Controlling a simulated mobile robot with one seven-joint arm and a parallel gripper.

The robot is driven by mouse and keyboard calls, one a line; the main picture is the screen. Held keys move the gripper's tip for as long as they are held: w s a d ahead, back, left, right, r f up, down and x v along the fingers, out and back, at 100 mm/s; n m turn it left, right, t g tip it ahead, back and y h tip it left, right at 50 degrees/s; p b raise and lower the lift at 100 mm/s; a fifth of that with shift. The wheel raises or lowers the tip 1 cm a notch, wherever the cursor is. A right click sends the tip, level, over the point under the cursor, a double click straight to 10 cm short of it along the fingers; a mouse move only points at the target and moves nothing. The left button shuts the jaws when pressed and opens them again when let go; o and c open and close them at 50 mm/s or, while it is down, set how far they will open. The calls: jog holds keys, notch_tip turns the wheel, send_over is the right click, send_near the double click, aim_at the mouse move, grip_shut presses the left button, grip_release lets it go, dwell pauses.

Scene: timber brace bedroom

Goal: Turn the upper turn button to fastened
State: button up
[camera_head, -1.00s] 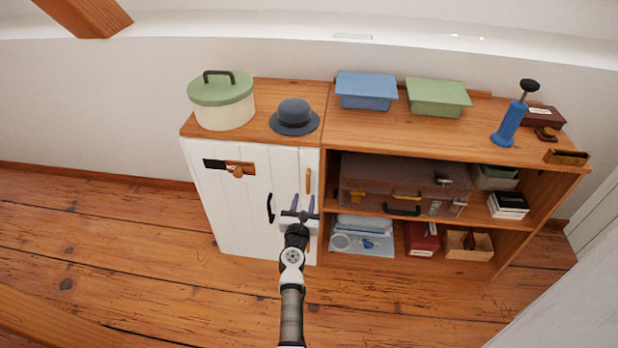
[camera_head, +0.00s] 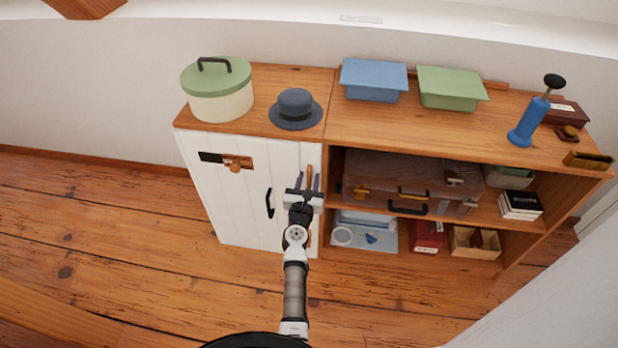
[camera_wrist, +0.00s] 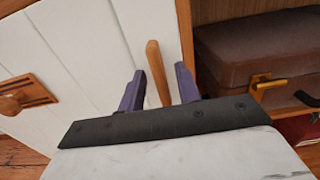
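The upper turn button (camera_head: 309,177) is a small wooden bar near the top right edge of the white cabinet door (camera_head: 226,190). It stands roughly upright in line with the door's edge. In the wrist view, the turn button (camera_wrist: 158,72) shows between the two purple fingers of my gripper (camera_wrist: 160,88). My gripper (camera_head: 308,184) is open, one finger on each side of the bar. I cannot tell whether either finger touches it. A second wooden piece lower on the door edge (camera_head: 308,237) is mostly hidden by my arm.
A black handle (camera_head: 269,203) and a wooden latch plate (camera_head: 235,162) are on the door. A hat (camera_head: 295,108) and a green-lidded tin (camera_head: 217,90) stand on top. The open shelf on the right holds a brown suitcase (camera_head: 375,178).

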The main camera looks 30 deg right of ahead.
jog(key=shift+c, duration=0.4)
grip_shut()
jog(key=shift+a+n, duration=0.1)
jog(key=shift+n, duration=0.2)
jog(key=n+p, duration=0.1)
jog(key=n, duration=0.3)
jog(key=n+p, duration=0.1)
jog(key=n, duration=0.4)
jog(key=n+p, duration=0.2)
jog(key=n, duration=0.2)
jog(key=shift+w+a+f+n, duration=0.2)
jog(key=shift+w+a+n, duration=0.1)
jog(key=shift+a, duration=0.05)
jog(key=shift+f+n+p, duration=0.15)
jog(key=shift+n+p, duration=0.2)
jog(key=shift+n, duration=1.35)
